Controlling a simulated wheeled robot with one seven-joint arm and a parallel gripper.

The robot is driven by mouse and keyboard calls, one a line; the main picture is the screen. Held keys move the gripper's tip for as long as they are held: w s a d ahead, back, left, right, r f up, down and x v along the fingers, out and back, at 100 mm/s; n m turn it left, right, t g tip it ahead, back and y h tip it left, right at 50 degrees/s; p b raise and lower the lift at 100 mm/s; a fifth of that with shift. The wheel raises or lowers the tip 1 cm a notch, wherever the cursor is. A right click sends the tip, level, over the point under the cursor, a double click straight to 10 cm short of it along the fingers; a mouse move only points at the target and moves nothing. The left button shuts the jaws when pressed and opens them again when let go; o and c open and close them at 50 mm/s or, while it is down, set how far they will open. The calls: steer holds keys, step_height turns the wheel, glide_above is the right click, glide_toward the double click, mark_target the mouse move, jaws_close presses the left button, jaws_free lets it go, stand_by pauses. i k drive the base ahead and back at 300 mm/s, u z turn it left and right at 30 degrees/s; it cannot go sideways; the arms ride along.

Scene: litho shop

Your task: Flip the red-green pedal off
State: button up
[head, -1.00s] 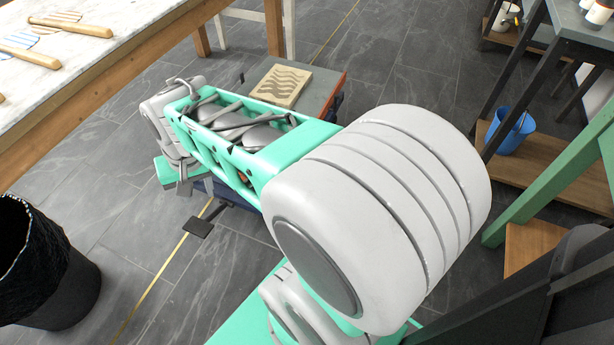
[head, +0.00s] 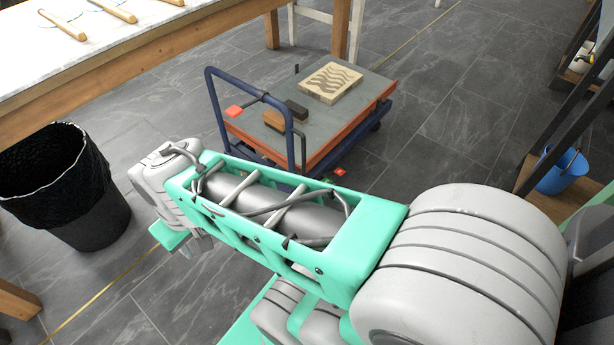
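A small pedal with a green part (head: 339,171) and a red part (head: 325,181) shows low at the near right side of the cart (head: 350,115), just past my arm. The arm partly hides that area, and I cannot tell the pedal's tilt clearly. My gripper (head: 190,246) is at the far left end of my arm, pointing down and mostly hidden by the wrist. It is left of the cart and apart from the pedal. Its fingers do not show well enough to tell open from shut.
The cart has a blue push handle (head: 210,105) and a red tab (head: 234,112) on a stem. A carved block (head: 331,82) and a dark brush-like block (head: 287,124) lie on it. A black bin (head: 65,190), worktable (head: 150,50) and blue bucket (head: 562,172) stand around. Floor is clear right of the cart.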

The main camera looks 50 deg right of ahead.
mark_target(335, 175)
steer(key=u, duration=0.05)
steer(key=i, duration=0.8)
steer(key=z, duration=2.75)
steer(key=i, duration=0.5)
steer(key=u, duration=0.1)
